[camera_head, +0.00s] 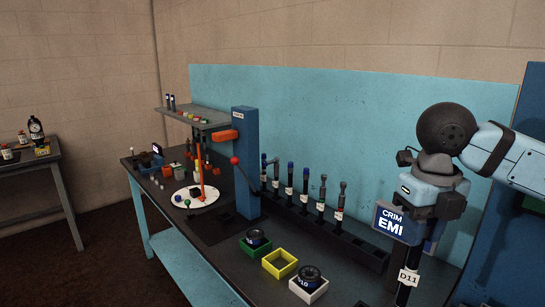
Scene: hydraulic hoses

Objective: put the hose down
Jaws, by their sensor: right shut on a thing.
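My right gripper (424,236) hangs at the right, below its light-blue and black wrist. It is shut on a black hose (402,296) with a white tag reading D11, which hangs down past the bottom of the view. The fingertips and the hose's upper end are largely hidden. Several other black hoses (305,188), some with blue ends and some with grey ends, stand upright in a long dark rack (305,220) to the left of the gripper. My left gripper is out of view.
Green (255,252), yellow (280,263) and white (309,286) bins stand at the bench front. A blue column (245,160), a red-knobbed lever and a white round plate (180,200) are further left.

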